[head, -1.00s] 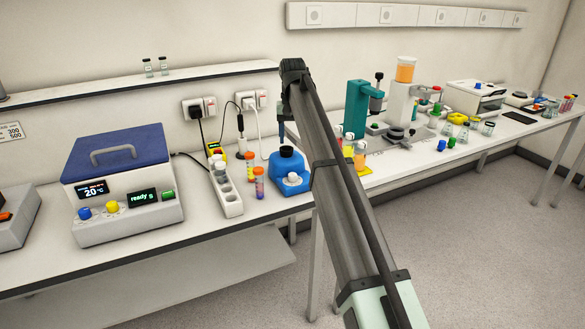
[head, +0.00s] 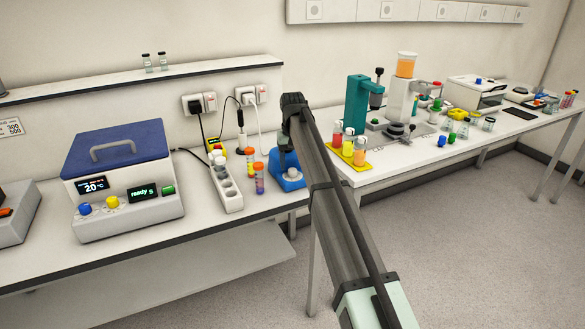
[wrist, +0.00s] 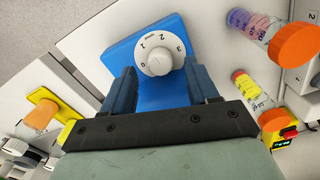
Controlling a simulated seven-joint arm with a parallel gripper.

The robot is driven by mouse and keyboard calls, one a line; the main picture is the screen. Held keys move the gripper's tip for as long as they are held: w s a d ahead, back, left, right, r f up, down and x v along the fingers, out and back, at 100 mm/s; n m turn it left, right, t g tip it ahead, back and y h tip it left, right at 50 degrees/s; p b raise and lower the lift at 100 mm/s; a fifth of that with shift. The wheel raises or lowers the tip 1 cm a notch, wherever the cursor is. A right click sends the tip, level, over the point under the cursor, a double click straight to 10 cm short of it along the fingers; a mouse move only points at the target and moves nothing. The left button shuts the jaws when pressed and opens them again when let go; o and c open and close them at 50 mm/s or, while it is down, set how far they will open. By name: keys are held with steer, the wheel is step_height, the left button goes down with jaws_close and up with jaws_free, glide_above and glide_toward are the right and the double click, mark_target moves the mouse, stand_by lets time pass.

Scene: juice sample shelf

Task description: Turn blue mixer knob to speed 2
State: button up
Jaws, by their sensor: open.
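The blue mixer (head: 291,184) stands on the bench, partly hidden behind my arm in the head view. In the wrist view the blue mixer (wrist: 125,50) fills the top middle. Its round light-grey knob (wrist: 157,62) sits on a white dial marked 0, 1, 2 and 3. I cannot tell for sure which mark the knob points to. My gripper (wrist: 162,72) is open and empty, with one dark blue finger at each side of the knob in the picture. I cannot tell whether either finger touches it. In the head view my gripper (head: 284,142) is over the mixer.
Orange-capped tubes (head: 258,177) stand just left of the mixer, beside a white power strip (head: 228,190). A yellow rack (head: 349,159) with small bottles is to its right. A grey device with a blue lid (head: 115,150) stands farther left.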

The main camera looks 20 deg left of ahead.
mark_target(292, 169)
steer(key=shift+f, duration=1.2)
steer(key=c, duration=1)
steer(key=shift+m, duration=2.2)
steer(key=shift+c, duration=0.2)
steer(key=o, duration=1)
steer(key=shift+o, duration=0.2)
step_height(292, 169, up, 14)
